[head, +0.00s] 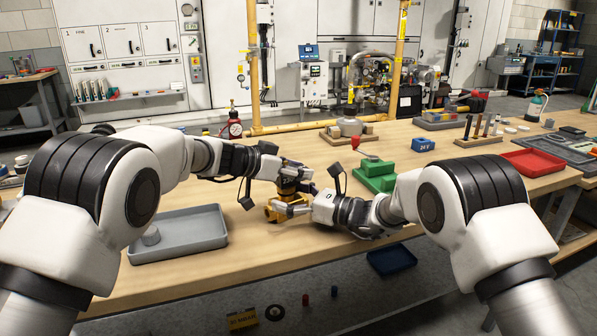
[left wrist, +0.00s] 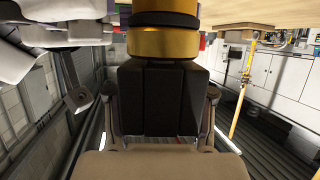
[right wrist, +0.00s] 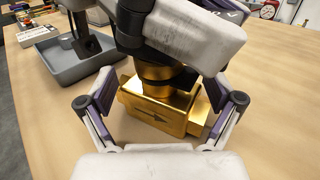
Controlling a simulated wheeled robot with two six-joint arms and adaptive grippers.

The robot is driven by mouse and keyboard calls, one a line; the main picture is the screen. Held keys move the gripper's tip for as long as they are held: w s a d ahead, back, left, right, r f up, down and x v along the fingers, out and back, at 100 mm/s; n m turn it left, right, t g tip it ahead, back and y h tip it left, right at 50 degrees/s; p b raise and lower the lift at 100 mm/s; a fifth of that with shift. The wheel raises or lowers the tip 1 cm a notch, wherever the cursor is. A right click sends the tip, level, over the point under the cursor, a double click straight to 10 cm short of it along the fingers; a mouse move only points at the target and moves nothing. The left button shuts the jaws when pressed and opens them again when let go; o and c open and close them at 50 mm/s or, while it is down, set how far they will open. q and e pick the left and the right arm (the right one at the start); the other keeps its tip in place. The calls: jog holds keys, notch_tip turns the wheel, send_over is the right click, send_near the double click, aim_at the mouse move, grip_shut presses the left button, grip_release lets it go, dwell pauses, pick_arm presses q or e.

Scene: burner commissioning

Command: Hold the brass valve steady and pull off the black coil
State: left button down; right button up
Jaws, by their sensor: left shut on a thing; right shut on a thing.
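The brass valve (right wrist: 160,108), a gold block with a dark arrow on its face, is low in the right wrist view and at the table's front part in the head view (head: 275,212). My right gripper (head: 287,208) is shut on the valve body, one finger at each end. The black coil (left wrist: 162,98) fills the middle of the left wrist view, against a brass cylinder with a dark band. My left gripper (head: 291,179) is shut on the coil, above the valve. In the right wrist view the left gripper partly hides the coil; I cannot tell how far it is seated.
A grey tray (head: 190,250) with a small grey piece stands left of the valve. A dark blue tray (head: 391,262) lies below the front edge.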

pick_arm(q)
jog(key=shift+r, duration=3.4)
pick_arm(e)
jog(key=o, duration=1.5)
jog(key=shift+c, duration=0.2)
pick_arm(q)
notch_tip(320, 180, up, 4)
jog(key=shift+f, duration=0.1)
pick_arm(e)
jog(key=v, duration=1.2)
jog(key=shift+a, duration=0.1)
